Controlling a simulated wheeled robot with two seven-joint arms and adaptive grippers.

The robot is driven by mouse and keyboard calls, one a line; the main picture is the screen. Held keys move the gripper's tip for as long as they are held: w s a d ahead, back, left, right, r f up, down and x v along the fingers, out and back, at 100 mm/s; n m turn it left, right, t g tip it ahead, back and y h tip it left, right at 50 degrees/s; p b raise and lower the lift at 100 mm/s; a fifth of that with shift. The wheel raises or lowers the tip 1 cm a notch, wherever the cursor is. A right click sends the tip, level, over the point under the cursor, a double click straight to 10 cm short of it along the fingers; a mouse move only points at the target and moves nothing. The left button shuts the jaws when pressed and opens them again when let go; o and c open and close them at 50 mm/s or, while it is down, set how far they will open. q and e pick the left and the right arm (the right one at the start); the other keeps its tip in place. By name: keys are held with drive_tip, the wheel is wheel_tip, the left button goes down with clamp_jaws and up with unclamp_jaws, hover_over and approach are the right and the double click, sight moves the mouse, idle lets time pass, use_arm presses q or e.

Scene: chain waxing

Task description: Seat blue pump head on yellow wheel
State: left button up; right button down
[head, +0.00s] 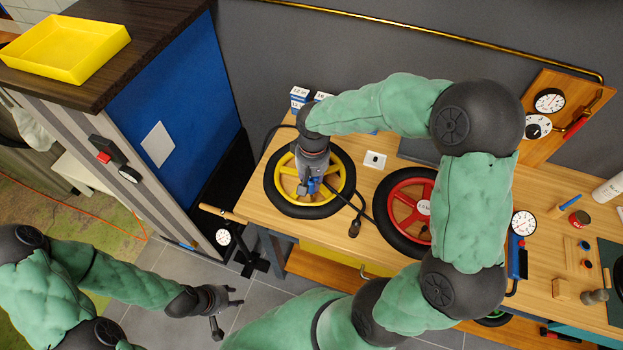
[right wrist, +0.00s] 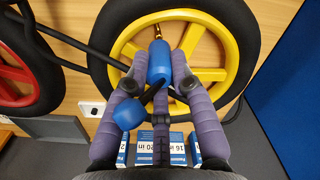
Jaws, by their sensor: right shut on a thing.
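The yellow wheel (head: 280,187) with its black tyre lies flat on the wooden workbench; it also fills the middle of the right wrist view (right wrist: 240,45). My right gripper (head: 312,186) is over this wheel, shut on the blue pump head (right wrist: 159,62). A blue knob (right wrist: 128,114) sticks out beside it. A brass valve stem (right wrist: 157,30) on the wheel rim lines up with the pump head's end; whether they touch I cannot tell. A black hose (head: 340,200) trails off to the right. My left gripper (head: 240,296) is empty and open above the floor.
A red wheel (head: 400,205) lies close to the right of the yellow one. Small blue-and-white boxes (head: 299,96) stand behind the yellow wheel. A blue panel (head: 190,100) stands at the left. Gauges and small tools occupy the bench's right end.

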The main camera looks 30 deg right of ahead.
drive_tip(key=shift+f+b, duration=0.45)
drive_tip(key=shift+f, duration=0.15)
idle(0.4)
drive_tip(key=c, duration=1)
unclamp_jaws()
drive_tip(key=r, duration=1.2)
drive_tip(key=shift+d, duration=0.2)
